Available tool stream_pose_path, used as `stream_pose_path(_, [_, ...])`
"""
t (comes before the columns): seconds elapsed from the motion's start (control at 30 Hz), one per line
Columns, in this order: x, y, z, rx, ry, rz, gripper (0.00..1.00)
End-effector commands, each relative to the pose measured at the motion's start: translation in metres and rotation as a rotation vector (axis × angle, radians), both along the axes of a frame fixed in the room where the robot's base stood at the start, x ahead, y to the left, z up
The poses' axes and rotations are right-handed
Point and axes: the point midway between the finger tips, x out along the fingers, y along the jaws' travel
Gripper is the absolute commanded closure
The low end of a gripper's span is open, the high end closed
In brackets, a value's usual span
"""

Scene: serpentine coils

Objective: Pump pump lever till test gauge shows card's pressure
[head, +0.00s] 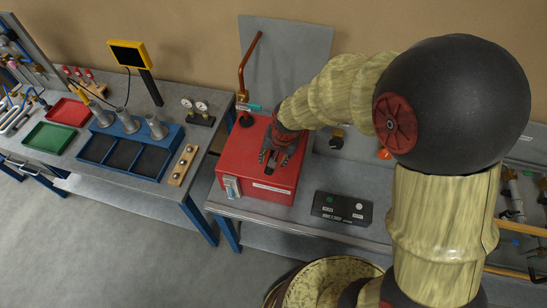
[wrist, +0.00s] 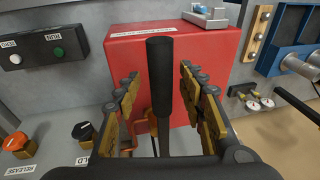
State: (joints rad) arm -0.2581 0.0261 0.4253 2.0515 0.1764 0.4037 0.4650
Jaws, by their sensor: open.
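The pump lever's black grip (wrist: 161,66) stands between the spread fingers of my gripper (wrist: 159,78) in the wrist view, with a visible gap on both sides. In the head view my gripper (head: 274,157) points down over the red pump box (head: 262,188), which hides most of the lever. The red box also shows behind the grip in the wrist view (wrist: 205,72). Two round white gauges (head: 195,106) stand on a black base left of the box; their readings are too small to tell. I cannot make out a pressure card.
A black button box (head: 342,208) with a green button sits right of the red box. A black knob (wrist: 83,132) and an orange RELEASE knob (wrist: 18,143) are at lower left in the wrist view. A copper pipe (head: 243,70) rises behind the box.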

Motion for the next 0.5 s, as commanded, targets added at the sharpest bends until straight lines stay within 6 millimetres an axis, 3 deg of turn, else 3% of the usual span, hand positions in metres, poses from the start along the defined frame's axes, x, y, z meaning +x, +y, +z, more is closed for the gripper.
stream_pose_path(0.27, [0.000,0.000,0.006,0.001,-0.003,0.000,0.60])
stream_pose_path(0.5, [-0.007,-0.005,0.045,0.002,-0.006,0.000,0.60])
